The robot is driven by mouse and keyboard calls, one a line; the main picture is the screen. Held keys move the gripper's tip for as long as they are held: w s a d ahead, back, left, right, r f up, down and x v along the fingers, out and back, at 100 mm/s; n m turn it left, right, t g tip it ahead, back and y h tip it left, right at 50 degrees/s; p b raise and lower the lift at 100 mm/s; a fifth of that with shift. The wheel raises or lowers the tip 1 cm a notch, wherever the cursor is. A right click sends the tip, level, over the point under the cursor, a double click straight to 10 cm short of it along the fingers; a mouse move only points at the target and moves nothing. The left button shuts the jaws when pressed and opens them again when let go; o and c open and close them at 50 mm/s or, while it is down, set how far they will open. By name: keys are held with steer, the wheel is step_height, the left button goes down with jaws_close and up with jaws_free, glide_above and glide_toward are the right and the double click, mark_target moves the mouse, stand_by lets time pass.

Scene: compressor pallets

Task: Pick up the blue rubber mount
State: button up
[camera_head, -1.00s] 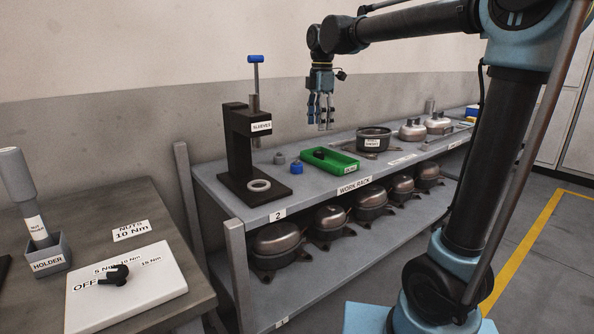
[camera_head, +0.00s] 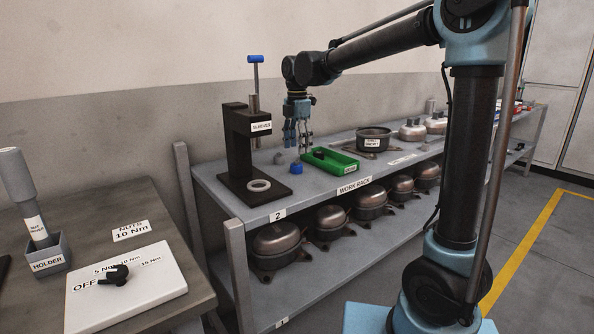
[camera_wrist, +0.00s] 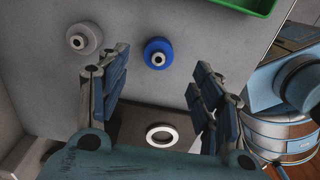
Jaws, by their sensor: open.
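The blue rubber mount (camera_head: 296,168) stands on the top shelf of the work rack, between the press and the green tray. In the wrist view the blue mount (camera_wrist: 158,52) is a round blue ring with a pale centre and dark hole, seen from above, ahead of and between my fingers. My gripper (camera_head: 298,147) is open and empty, above the shelf close to the mount. In the wrist view my gripper (camera_wrist: 160,82) shows its two fingers spread apart, not touching the mount.
A grey mount (camera_wrist: 84,38) stands left of the blue one. The black sleeve press (camera_head: 236,150) with a pale ring (camera_head: 259,185) is to the left. The green tray (camera_head: 346,169) with a dark part is to the right, a pot-like housing (camera_head: 374,133) behind it.

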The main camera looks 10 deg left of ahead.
mark_target(297, 164)
steer(key=shift+a+f, duration=0.1)
steer(key=shift+f, duration=3.55)
steer(key=shift+c, duration=0.2)
steer(key=c, duration=1.2)
